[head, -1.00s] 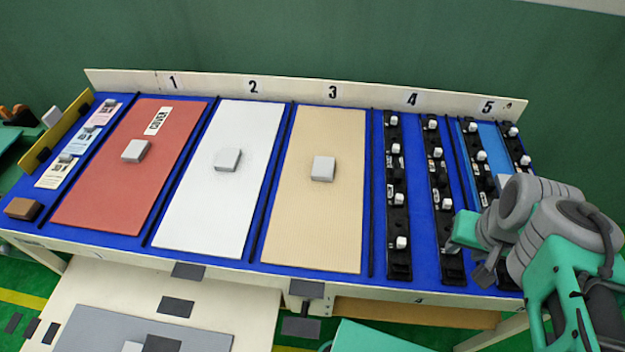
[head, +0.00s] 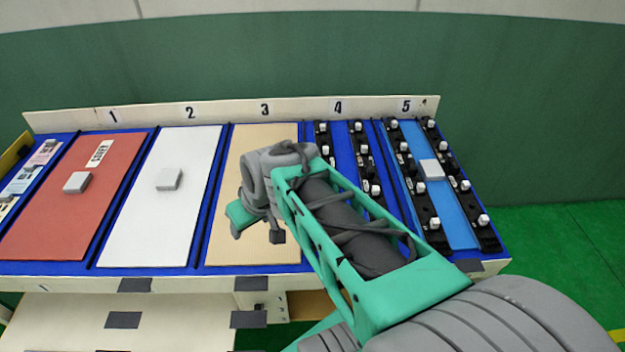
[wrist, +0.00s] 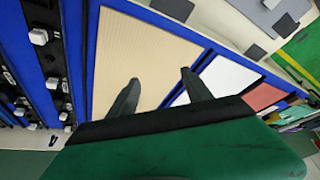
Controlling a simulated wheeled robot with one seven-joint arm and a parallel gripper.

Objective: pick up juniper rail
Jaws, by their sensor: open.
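Several black rails with white knobs lie on the blue table: two in bay 4, a left one (head: 323,137) and a right one (head: 364,160), and two in bay 5, a left one (head: 418,197) and a right one (head: 470,200). Their labels are too small to read, so I cannot tell which is the juniper rail. My arm hides the near ends of the bay 4 rails. My gripper (head: 258,228) is open and empty above the beige panel (head: 222,235) in bay 3, left of the rails. The wrist view shows its two spread fingers (wrist: 160,92) over that panel.
A light blue panel (head: 448,215) with a grey block (head: 431,169) lies between the bay 5 rails. A white panel (head: 150,230) and a red panel (head: 50,225), each with a grey block, lie to the left. A low numbered back board (head: 220,110) runs behind.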

